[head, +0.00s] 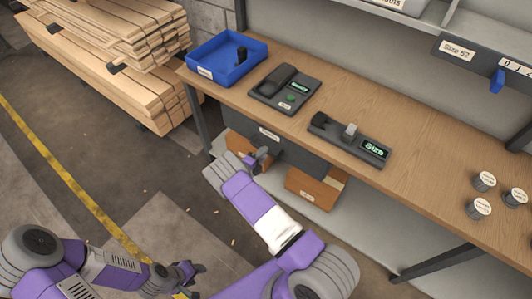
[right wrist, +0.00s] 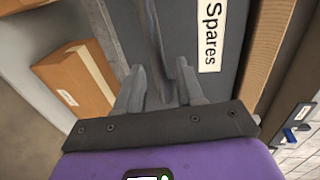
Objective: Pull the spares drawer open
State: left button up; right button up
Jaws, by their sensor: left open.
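The spares drawer (head: 300,158) is a dark grey front under the wooden bench, and it looks closed. Its "Spares" label (right wrist: 209,35) is readable in the right wrist view. My right gripper (head: 262,156) is at the drawer front, near its left part. In the right wrist view its two fingers (right wrist: 160,75) are apart, with the grey handle bar (right wrist: 152,40) running between them. I cannot tell whether either finger touches the bar. My left gripper (head: 192,275) is open and empty, low over the floor, well away from the drawer.
A cardboard box (head: 312,190) stands on the shelf below the drawer. On the bench (head: 410,170) are a blue tray (head: 225,62), a black device (head: 285,88), a "Size" device (head: 350,138) and several labelled cylinders. Stacked planks (head: 105,75) lie at the left.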

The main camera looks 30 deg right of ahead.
jog(key=shift+x, duration=1.4)
grip_shut()
jog(key=shift+s, duration=0.1)
